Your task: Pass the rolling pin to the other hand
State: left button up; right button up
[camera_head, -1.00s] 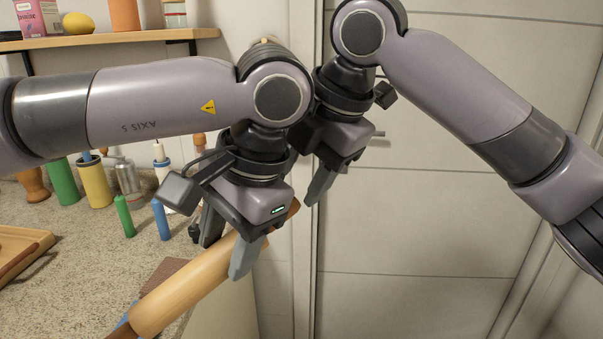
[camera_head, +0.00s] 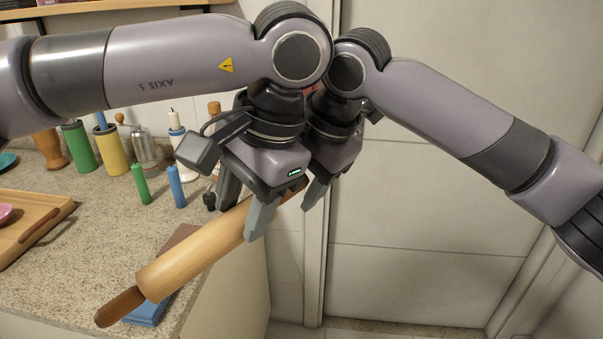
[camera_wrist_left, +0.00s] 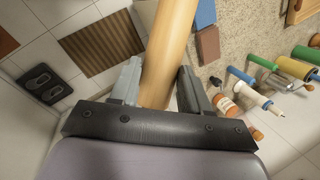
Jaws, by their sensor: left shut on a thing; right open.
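The rolling pin (camera_head: 188,259) has a pale wooden barrel and darker brown handles. It slants from lower left up to the right in the head view, held in the air in front of the counter edge. My left gripper (camera_head: 242,212) is shut on the barrel near its upper right end. In the left wrist view the barrel (camera_wrist_left: 168,48) runs between the two fingers. My right gripper (camera_head: 312,190) is open, close behind and right of the left one, near the pin's upper right handle. Its far finger is hidden, and I cannot tell whether it touches the handle.
The speckled counter (camera_head: 95,215) holds a wooden tray (camera_head: 32,228), a blue item (camera_head: 150,310), a green bottle (camera_head: 140,184), a blue bottle (camera_head: 176,186) and several kitchen tools. Pale cabinet panels (camera_head: 430,220) stand at the right, with free room before them.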

jog(key=shift+r, duration=0.1)
grip_shut()
pick_arm(q)
jog(key=o, duration=1.3)
pick_arm(e)
jog(key=shift+w+d, duration=0.1)
